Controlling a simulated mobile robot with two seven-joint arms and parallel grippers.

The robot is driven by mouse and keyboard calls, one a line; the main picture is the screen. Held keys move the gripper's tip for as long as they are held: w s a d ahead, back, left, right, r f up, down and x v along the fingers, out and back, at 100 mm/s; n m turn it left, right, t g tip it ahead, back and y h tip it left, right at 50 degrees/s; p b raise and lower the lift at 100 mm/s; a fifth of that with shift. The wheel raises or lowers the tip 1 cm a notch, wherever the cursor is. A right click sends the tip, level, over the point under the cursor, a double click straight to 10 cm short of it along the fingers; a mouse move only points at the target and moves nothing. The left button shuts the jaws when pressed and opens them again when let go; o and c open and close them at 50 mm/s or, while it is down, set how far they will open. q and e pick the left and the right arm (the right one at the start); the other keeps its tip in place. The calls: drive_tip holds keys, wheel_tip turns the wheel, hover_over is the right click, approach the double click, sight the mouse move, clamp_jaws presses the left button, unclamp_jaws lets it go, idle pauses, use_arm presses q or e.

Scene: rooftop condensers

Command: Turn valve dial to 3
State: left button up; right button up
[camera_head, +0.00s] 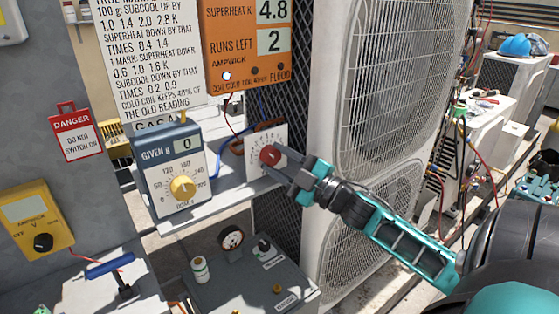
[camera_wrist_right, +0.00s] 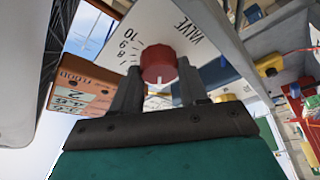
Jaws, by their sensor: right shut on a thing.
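The valve dial is a red knob (camera_head: 269,155) on a white plate (camera_head: 254,143) with printed numbers, at the back of the grey shelf. It also shows in the right wrist view (camera_wrist_right: 158,62), where the word VALVE and several numbers, 10 and 9 among them, are readable. A small white mark shows on the knob's near side there; I cannot tell which number it points to. My right gripper (camera_head: 272,163) is shut on the red knob, one dark finger on each side. My left gripper is not in view.
Left of the plate stands a blue box with a yellow dial (camera_head: 182,187) and display 0. Above hangs an orange panel (camera_head: 246,45) showing 4.8 and 2. A large condenser (camera_head: 385,90) stands close behind my right arm. A grey box with a gauge (camera_head: 231,238) sits below.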

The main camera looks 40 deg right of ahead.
drive_tip(key=o, duration=1.1)
drive_tip(key=shift+c, duration=0.2)
drive_tip(key=shift+s, duration=0.1)
drive_tip(key=v, duration=1.2)
drive_tip(key=shift+s+b, duration=0.3)
drive_tip(key=shift+s, duration=0.05)
drive_tip(key=shift+d+f, duration=0.1)
drive_tip(key=shift+f, duration=0.05)
drive_tip(key=a+f+m+g+h, duration=0.2)
drive_tip(key=a+f+m, duration=0.2)
drive_tip(key=f, duration=0.4)
drive_tip(key=a+f+m+g+h, duration=0.2)
drive_tip(key=a+f+m, duration=0.2)
drive_tip(key=f, duration=0.4)
drive_tip(key=s+a+f+m+g+y, duration=0.1)
drive_tip(key=a+f+g, duration=0.1)
drive_tip(key=a+f, duration=0.3)
drive_tip(key=s+a+f+m+g, duration=0.1)
drive_tip(key=a+f+g, duration=0.2)
drive_tip(key=a, duration=0.8)
drive_tip(key=shift+s+a+f+m+y, duration=0.35)
drive_tip(key=shift+f+m+y, duration=0.05)
drive_tip(key=shift+f, duration=0.6)
